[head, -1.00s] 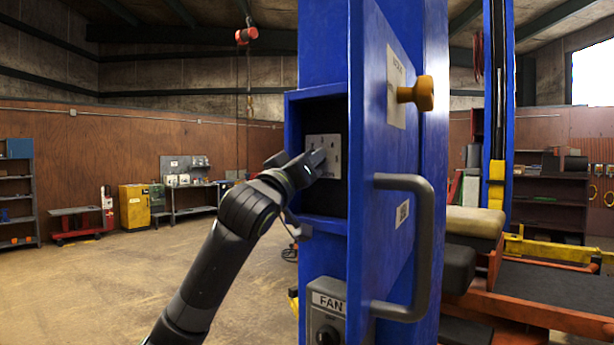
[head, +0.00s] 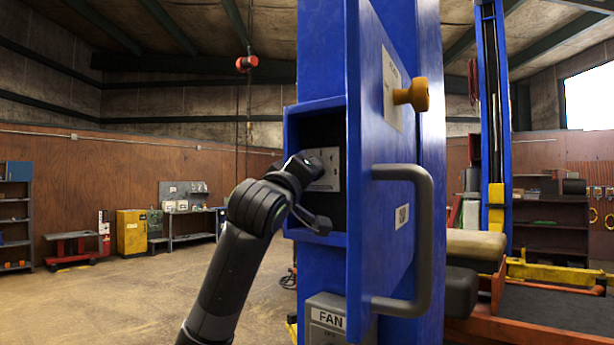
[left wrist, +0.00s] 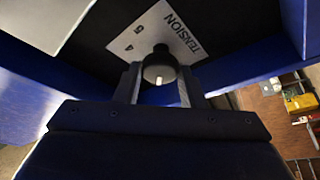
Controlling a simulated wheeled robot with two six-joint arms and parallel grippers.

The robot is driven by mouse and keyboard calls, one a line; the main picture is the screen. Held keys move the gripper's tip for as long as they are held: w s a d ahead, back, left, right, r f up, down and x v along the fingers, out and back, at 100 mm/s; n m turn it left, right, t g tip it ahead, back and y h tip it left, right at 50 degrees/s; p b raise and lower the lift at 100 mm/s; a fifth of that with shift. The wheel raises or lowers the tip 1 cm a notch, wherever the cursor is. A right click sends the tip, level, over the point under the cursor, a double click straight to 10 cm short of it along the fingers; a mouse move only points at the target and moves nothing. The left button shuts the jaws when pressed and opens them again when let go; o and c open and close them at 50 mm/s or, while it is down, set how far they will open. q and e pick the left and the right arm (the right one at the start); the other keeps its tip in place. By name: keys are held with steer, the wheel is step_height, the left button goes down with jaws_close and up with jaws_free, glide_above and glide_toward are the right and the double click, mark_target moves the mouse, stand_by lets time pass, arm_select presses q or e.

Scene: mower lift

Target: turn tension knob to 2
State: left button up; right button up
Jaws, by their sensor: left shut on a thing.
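The tension knob (left wrist: 160,62) is a dark round knob with a short white mark, which shows at its lower side in the left wrist view. It sits on a pale plate (left wrist: 183,30) lettered TENSION with a few numbers; I can read 4 and what looks like 5. The plate (head: 330,158) is inside the open recess of the blue post in the head view. My left gripper (left wrist: 160,80) is shut on the knob, a finger on each side. In the head view my left gripper (head: 311,166) covers the knob and part of the plate. My right gripper is out of view.
The blue post (head: 320,60) has recess walls close around my left gripper. A grey handle (head: 424,240) and an orange knob (head: 412,94) stick out on its right face. A FAN box (head: 325,325) is below. The floor (head: 120,300) at left is clear.

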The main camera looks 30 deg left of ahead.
arm_select(q)
steer(key=o, duration=1)
steer(key=b+v, duration=0.8)
steer(key=v, duration=0.9)
steer(key=shift+s, duration=0.2)
